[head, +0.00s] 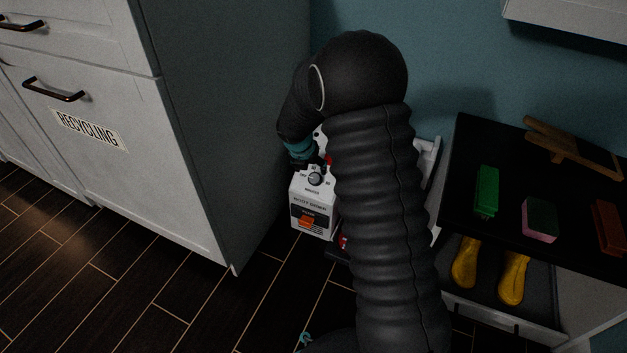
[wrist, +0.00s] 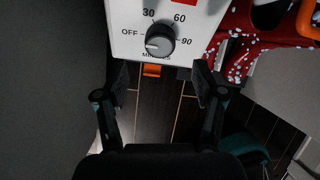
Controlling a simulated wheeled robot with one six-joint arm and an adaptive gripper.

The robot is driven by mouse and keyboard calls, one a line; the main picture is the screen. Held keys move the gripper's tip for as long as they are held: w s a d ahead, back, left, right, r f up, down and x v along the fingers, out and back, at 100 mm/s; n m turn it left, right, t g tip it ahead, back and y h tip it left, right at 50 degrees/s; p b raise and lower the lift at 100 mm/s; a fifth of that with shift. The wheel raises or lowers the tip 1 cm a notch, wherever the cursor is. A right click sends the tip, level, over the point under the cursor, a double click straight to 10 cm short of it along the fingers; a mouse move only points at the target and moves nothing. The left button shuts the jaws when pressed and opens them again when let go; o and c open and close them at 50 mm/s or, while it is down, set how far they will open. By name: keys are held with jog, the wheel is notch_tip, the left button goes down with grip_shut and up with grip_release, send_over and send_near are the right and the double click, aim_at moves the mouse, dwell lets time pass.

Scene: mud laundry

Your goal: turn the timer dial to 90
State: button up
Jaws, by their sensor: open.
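The timer dial (wrist: 160,41) is a round dark grey knob on a white panel, marked OFF, 30, 60 and 90. Its pale pointer mark seems to lie on the left, on the OFF side. In the head view the dial (head: 316,179) sits on top of a small white box (head: 303,208) on the floor. My gripper (wrist: 164,84) is open and empty, its two fingers apart below the dial in the wrist view and not touching it. In the head view my arm hides most of the gripper and the box's right side.
An orange switch (head: 306,221) is on the box's front. A red speckled item (wrist: 240,45) lies right of the panel. A grey cabinet (head: 225,120) stands close on the left.

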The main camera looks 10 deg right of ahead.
aim_at(314, 177)
jog(key=b+x, duration=0.1)
jog(key=x, duration=0.5)
jog(key=shift+w+d+f, duration=0.1)
jog(key=shift+w+f, duration=0.05)
jog(key=shift+f, duration=0.25)
jog(key=shift+c, duration=0.2)
jog(key=c, duration=1.1)
